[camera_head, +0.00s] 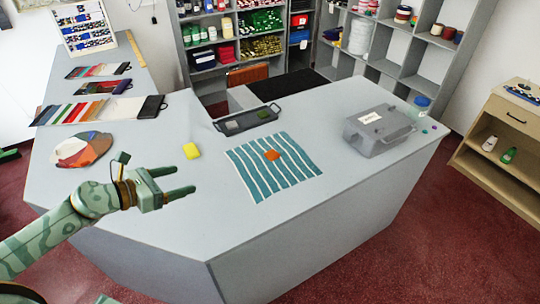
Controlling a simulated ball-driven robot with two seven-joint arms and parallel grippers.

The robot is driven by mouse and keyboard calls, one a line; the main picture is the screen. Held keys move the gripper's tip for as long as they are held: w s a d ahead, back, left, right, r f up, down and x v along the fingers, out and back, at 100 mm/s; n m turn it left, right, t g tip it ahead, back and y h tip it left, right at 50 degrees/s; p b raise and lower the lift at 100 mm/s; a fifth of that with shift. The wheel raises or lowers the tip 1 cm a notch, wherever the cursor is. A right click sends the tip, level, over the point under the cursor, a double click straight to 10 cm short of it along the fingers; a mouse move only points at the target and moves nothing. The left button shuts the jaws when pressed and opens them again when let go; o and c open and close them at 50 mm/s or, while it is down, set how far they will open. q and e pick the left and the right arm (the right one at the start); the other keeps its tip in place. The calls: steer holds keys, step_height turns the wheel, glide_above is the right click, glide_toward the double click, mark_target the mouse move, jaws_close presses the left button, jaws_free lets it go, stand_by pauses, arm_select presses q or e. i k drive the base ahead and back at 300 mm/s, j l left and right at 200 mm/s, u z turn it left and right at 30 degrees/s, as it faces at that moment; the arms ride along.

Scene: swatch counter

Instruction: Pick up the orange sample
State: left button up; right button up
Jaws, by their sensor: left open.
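The orange sample (272,155) is a small flat piece lying on a teal-and-white striped cloth (258,180) on the counter. My left gripper (191,180) is open and empty above the counter's left part. Its two fingers point right, toward the striped cloth, and it is well apart from the orange sample. My right gripper does not show.
A yellow block (191,151) sits just beyond my left gripper. A dark tray (247,121) lies behind the cloth, and a grey case (378,130) stands to the right. A round colour fan (82,149) and swatch strips (98,110) lie at left. The grey counter (335,198) is clear in front.

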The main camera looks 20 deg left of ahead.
mark_target(272, 154)
steer(key=i, duration=1)
